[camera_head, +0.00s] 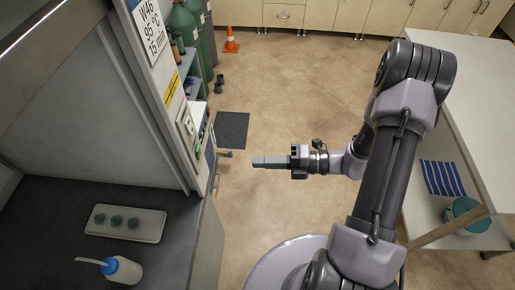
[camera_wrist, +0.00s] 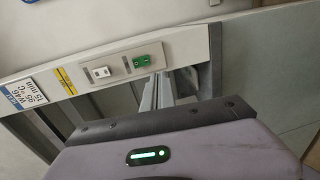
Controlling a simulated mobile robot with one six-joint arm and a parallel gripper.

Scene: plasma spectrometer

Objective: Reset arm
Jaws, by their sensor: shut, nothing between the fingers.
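My gripper (camera_head: 270,162) is in the middle of the head view, held out to the left over the open floor. Its fingers are shut and empty, and point toward the side post of the fume hood (camera_head: 170,110). In the wrist view the fingers (camera_wrist: 157,92) show beyond the dark edge of my gripper's body, below a panel with a white switch (camera_wrist: 102,72) and a green switch (camera_wrist: 141,61). My arm is bent, with its elbow high at the right of the head view.
In the hood, a tray (camera_head: 95,230) holds three dark green round items beside a blue-capped wash bottle (camera_head: 124,270). A white table (camera_head: 470,90) stands at the right, with a teal container (camera_head: 465,214) below. An orange cone (camera_head: 231,39) and gas cylinders (camera_head: 184,24) stand behind. The middle floor is clear.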

